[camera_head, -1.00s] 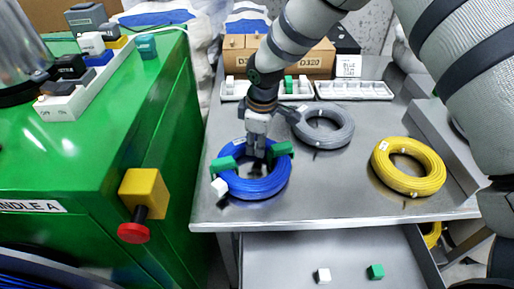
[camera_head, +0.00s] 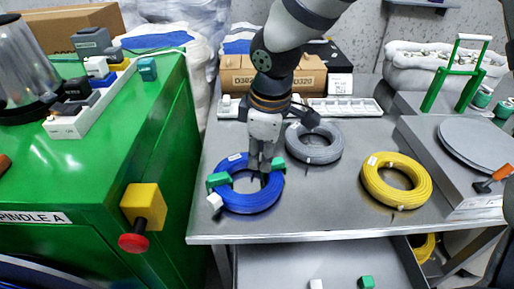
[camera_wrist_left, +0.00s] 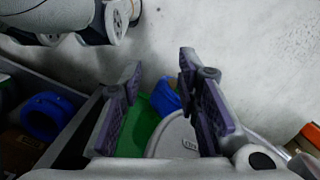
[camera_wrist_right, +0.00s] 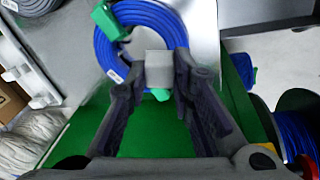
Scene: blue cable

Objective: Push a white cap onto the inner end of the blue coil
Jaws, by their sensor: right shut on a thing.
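The blue coil (camera_head: 236,205) lies flat on the grey table, with green clips (camera_head: 218,180) (camera_head: 277,163) on its ring. A white cap (camera_head: 214,201) sits at its front left, by the outer edge. My right gripper (camera_head: 262,172) points down over the coil's inner opening. In the right wrist view its fingertips close on a pale block (camera_wrist_right: 159,68), which looks like a white cap. The fingers hide the inner end, so I cannot tell whether the cap touches it. My left gripper (camera_wrist_left: 160,88) is open and empty, away from the coil.
A grey coil (camera_head: 314,157) and a yellow coil (camera_head: 425,185) lie to the right. White trays (camera_head: 345,108) stand behind. An open drawer below holds a white piece (camera_head: 316,284) and a green piece (camera_head: 366,282). The green cabinet (camera_head: 110,140) stands left.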

